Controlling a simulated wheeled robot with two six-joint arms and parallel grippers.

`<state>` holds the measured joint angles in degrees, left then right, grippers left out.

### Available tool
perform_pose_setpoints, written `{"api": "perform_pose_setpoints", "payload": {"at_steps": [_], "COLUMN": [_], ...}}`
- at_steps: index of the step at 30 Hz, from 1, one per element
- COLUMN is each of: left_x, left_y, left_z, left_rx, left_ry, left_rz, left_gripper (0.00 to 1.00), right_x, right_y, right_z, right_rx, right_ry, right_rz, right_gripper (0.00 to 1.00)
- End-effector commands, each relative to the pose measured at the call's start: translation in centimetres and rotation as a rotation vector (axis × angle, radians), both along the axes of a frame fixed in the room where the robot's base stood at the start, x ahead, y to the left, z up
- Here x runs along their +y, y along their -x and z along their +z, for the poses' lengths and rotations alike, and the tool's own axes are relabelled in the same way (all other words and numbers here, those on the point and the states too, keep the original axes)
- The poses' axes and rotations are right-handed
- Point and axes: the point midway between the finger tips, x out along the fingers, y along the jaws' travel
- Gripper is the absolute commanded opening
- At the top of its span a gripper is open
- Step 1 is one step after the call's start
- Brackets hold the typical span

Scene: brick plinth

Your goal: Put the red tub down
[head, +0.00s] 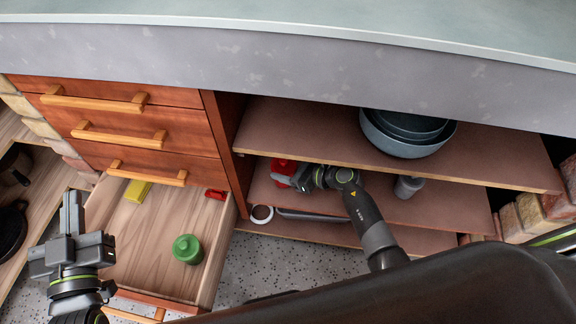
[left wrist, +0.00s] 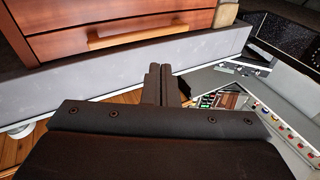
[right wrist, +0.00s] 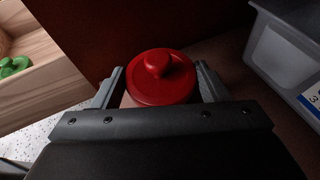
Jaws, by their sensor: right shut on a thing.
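The red tub (right wrist: 160,80) has a round lid with a knob and sits between the fingers of my right gripper (right wrist: 160,88) in the right wrist view. In the head view the red tub (head: 284,168) is at the left end of the middle shelf (head: 420,205), partly covered by my right gripper (head: 292,178). The gripper is shut on the tub. I cannot tell whether the tub's base touches the shelf. My left gripper (head: 72,212) is empty at the left of the head view; its fingers are together in the left wrist view (left wrist: 160,85).
An open drawer (head: 140,235) holds a green tub (head: 187,248), a yellow block (head: 136,192) and a red item (head: 215,194). Dark bowls (head: 408,135) stand on the upper shelf (head: 300,130). A grey bin (right wrist: 285,65) stands right of the red tub. A grey item (head: 408,186) is on the middle shelf.

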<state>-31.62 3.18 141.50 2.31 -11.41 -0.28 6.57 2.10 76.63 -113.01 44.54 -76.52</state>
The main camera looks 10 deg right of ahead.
Motion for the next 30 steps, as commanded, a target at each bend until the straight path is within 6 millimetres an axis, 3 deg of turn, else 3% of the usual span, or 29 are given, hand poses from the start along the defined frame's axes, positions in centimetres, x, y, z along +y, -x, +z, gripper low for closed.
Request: {"api": "perform_pose_setpoints", "payload": {"at_steps": [15,16,20,30], "left_x": [-0.1,-0.1,-0.1,-0.1], "left_y": [0.1,0.1,0.2,0.1], "left_z": [1.0,1.1,1.2,1.2], "left_rx": [-0.057,-0.063,-0.066,-0.061], "left_ry": [-0.015,-0.016,-0.016,-0.014], "left_rz": [0.000,0.000,-0.001,-0.001], "left_gripper": [0.00,0.00,0.00,0.00], "right_x": [0.0,0.0,0.0,0.0], "right_y": [0.0,0.0,0.0,0.0], "right_z": [-0.2,-0.2,-0.2,-0.1], "right_rx": [-0.001,0.000,0.000,0.000], "right_ry": [-0.001,0.000,0.000,0.000], "right_rz": [0.000,0.000,0.000,0.000], "right_gripper": [0.35,0.72,0.89,0.90]}}
